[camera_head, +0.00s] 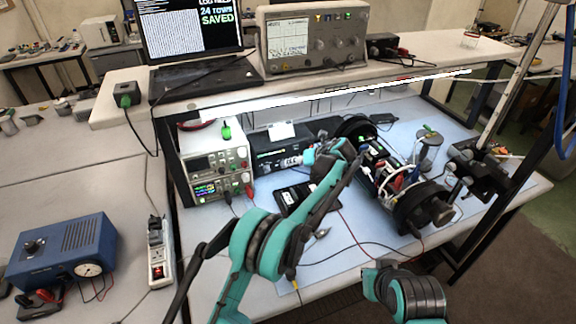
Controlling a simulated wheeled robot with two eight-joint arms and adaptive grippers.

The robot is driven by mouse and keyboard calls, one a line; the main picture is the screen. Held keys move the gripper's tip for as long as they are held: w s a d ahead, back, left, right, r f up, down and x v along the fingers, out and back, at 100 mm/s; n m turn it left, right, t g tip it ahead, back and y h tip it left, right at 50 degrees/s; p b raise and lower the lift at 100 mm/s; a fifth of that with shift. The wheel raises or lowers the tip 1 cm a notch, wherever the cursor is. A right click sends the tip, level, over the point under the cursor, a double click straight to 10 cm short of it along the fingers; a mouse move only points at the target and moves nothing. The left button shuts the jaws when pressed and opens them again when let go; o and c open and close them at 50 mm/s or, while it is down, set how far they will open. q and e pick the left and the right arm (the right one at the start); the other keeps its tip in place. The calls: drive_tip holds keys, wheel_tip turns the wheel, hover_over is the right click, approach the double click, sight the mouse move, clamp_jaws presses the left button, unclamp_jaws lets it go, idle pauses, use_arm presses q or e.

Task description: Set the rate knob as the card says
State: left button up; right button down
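A white card (281,131) stands on top of a black box (268,155) at the back of the bench, but its writing is too small to read. The black box has a front panel with small green marks; the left arm covers part of it. I cannot pick out a knob marked as the rate knob. My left arm reaches up across the bench, and its gripper end (329,152) is in front of the black box's right side, left of the opened cylinder (388,175). Its fingers are not clear. Part of my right arm shows at the bottom right; its gripper does not show.
Stacked instruments (217,165) stand left of the black box. An oscilloscope (312,40) and a laptop (200,40) sit on the shelf above. A blue box with a knob and gauge (65,250) is at the left. Wires cross the blue mat (345,225). A clamp stand is at the right.

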sight(284, 165)
use_arm(q)
drive_tip(key=b+x, duration=0.1)
drive_tip(key=x, duration=0.5)
drive_tip(key=shift+w+a+f, duration=0.2)
drive_tip(key=shift+w+f, duration=0.05)
clamp_jaws()
